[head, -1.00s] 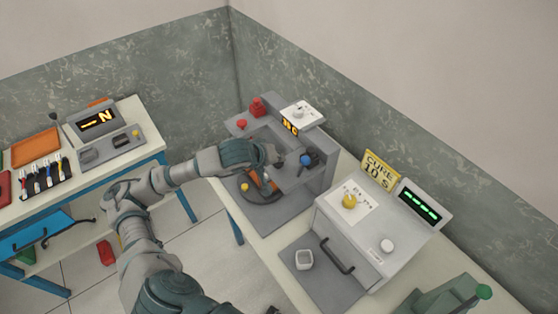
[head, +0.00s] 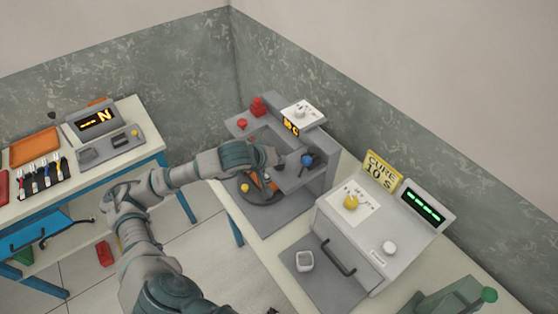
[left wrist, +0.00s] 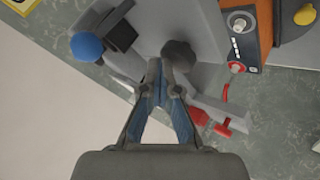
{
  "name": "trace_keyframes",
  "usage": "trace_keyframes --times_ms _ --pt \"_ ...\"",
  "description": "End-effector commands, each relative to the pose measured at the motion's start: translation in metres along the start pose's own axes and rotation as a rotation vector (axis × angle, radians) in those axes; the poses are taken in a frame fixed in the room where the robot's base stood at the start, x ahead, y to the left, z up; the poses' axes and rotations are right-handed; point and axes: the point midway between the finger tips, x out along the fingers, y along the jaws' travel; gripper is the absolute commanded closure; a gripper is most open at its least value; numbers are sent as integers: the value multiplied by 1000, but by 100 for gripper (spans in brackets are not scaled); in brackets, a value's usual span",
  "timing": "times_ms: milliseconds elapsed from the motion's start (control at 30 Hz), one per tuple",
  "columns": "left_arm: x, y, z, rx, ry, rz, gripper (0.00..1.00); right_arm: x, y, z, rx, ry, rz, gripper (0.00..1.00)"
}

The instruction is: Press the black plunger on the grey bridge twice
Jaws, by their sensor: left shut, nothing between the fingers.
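The grey bridge (head: 312,178) stands over a round dark base on the bench. My left gripper (head: 279,160) is above the bridge top, its tips small and partly hidden by my wrist. In the left wrist view the closed fingertips (left wrist: 160,72) point at the bridge top with nothing between them. A dark rounded knob, the black plunger (left wrist: 180,54), is just beyond and right of the tips. I cannot tell whether they touch it. The plunger is not clear in the head view. My right gripper is not in view.
A blue knob (head: 307,160) is on the bridge beside my gripper; it also shows in the left wrist view (left wrist: 87,46). Red knobs (head: 257,104) are behind. An orange object (left wrist: 246,35) lies below the bridge.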

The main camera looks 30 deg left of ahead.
Motion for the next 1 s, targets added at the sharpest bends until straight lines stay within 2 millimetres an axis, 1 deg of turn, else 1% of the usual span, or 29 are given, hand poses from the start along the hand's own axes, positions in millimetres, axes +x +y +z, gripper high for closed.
trace_keyframes --times_ms 400,833,1000 --pt "1 -1 1 -1 -3 -3 100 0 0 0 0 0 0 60" --pt "-17 8 -15 -1 1 -1 100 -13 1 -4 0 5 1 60" --pt "-20 9 -18 -1 -1 -1 100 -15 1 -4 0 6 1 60"
